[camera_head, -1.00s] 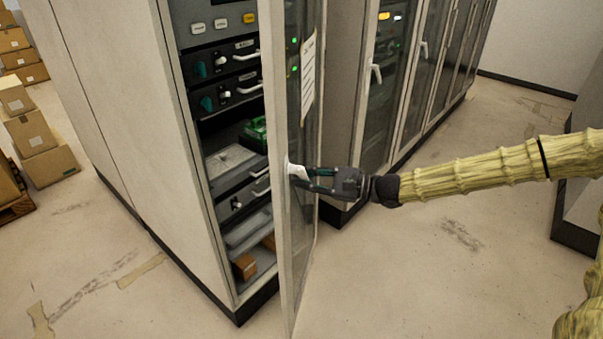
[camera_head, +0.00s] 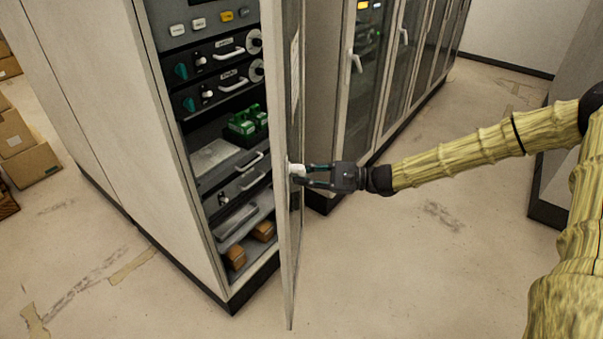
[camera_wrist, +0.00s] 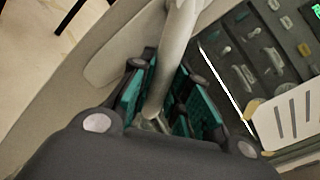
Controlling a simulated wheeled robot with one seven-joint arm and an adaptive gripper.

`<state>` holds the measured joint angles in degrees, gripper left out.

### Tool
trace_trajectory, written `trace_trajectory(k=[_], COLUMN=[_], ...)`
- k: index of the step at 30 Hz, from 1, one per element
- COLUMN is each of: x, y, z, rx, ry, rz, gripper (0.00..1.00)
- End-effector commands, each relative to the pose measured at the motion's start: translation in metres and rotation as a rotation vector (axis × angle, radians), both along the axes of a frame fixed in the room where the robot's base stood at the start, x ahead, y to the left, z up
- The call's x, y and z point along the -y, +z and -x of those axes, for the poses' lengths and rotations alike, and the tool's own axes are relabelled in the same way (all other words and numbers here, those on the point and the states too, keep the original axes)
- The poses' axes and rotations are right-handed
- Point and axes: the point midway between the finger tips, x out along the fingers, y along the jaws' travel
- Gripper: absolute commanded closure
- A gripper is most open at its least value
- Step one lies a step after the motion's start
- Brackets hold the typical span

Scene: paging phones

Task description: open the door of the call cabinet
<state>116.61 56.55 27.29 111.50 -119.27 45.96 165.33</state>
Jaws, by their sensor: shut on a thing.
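The call cabinet (camera_head: 180,190) stands at the left of the head view with its front partly uncovered. Its glazed door (camera_head: 290,245) stands ajar, seen nearly edge-on, with its free edge swung out from the frame. My gripper (camera_head: 303,175) is at the door's outer side, shut on the pale door handle (camera_head: 295,169). In the wrist view the handle (camera_wrist: 178,50) runs between the teal finger pads of my gripper (camera_wrist: 165,100). The handle's lower end is partly hidden by the fingers.
Inside the cabinet are drawer units with white handles (camera_head: 232,86), green parts (camera_head: 246,123) and brown blocks (camera_head: 236,257). More glazed cabinets (camera_head: 395,75) stand behind the door. Cardboard boxes (camera_head: 30,165) are at the far left. The floor (camera_head: 400,270) right of the door is clear.

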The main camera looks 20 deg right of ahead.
Motion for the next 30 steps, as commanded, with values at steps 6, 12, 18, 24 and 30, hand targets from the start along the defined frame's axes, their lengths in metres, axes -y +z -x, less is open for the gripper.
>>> trace_trajectory(k=[6,12,18,24,30], x=[0.002,0.013,0.024,0.036,0.047], y=[0.003,0.004,0.004,0.003,0.003], z=[-0.001,0.001,0.004,0.007,0.011], rx=[0.002,0.003,0.003,0.002,0.003], ry=[0.001,0.022,0.046,0.068,0.093], rz=[-0.001,0.0,0.001,0.001,0.001], gripper=[1.0,1.0,1.0,1.0,1.0])
